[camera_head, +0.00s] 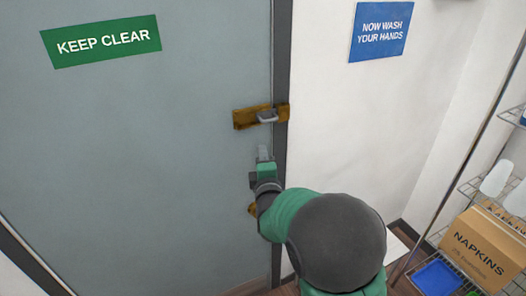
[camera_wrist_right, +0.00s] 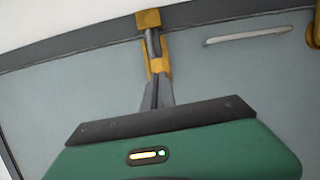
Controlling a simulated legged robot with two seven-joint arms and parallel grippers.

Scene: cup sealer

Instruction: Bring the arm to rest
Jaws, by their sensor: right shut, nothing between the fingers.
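My right arm reaches up from the bottom right in the head view. Its green and dark right gripper (camera_head: 264,153) is in front of the grey door (camera_head: 150,160), close to the door's right edge. The gripper is shut and empty, just below a brass latch (camera_head: 246,118) with a grey bolt. In the right wrist view the grey fingers (camera_wrist_right: 157,88) are together, and brass latch parts (camera_wrist_right: 148,18) show beyond their tips. I cannot tell whether the tips touch the latch. My left gripper is not in view.
A second brass fitting (camera_head: 252,210) is partly hidden behind my arm. A white wall with a blue sign (camera_head: 381,31) is right of the door. A wire shelf at the far right holds a napkins box (camera_head: 484,248) and a blue tray (camera_head: 437,277).

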